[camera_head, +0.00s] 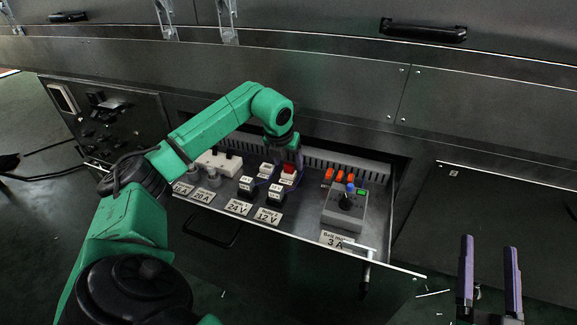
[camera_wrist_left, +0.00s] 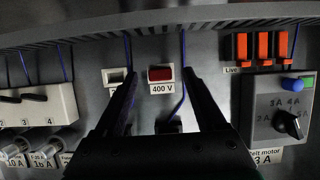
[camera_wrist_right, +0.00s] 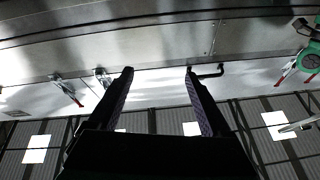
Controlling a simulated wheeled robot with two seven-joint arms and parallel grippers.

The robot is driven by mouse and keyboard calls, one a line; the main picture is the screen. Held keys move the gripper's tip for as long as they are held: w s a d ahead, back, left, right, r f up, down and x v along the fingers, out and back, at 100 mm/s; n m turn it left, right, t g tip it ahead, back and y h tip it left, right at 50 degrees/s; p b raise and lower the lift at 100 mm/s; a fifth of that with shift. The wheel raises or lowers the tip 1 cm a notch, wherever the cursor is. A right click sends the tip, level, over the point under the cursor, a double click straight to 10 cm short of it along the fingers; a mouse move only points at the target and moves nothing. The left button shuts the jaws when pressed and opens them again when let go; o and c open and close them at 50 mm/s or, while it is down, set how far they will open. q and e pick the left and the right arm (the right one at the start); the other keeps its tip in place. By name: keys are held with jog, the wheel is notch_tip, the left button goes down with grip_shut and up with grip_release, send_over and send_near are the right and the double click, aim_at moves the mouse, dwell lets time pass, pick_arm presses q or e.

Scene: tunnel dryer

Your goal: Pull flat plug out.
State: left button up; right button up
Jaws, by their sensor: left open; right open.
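My left gripper (camera_head: 290,158) is open, pointing down over the drawer. In the left wrist view its fingertips (camera_wrist_left: 160,74) lie on either side of the red 400 V block (camera_wrist_left: 160,74), with no visible grip on it. The red block also shows in the head view (camera_head: 288,169). I cannot tell which item is the flat plug. A white strip with numbered slots (camera_wrist_left: 38,104) has thin blue cords running above it. Dark-based blocks stand by the 24 V label (camera_head: 238,208) and the 12 V label (camera_head: 268,215). My right gripper (camera_head: 490,246) is open and empty, away from the drawer.
The pulled-out drawer (camera_head: 305,228) has a raised front edge. A grey belt motor box (camera_head: 346,212) with a black knob stands at its right, below orange Live blocks (camera_wrist_left: 258,48). Round fuses (camera_head: 213,178) stand at its left.

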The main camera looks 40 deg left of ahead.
pick_arm(q)
jog(key=shift+x, duration=0.9)
grip_shut()
pick_arm(e)
notch_tip(320, 180, up, 7)
jog(key=t+y, duration=0.1)
jog(key=t, duration=0.1)
jog(key=shift+s+d+n, duration=0.2)
jog(key=shift+d+n, duration=0.1)
jog(key=shift+d, duration=0.1)
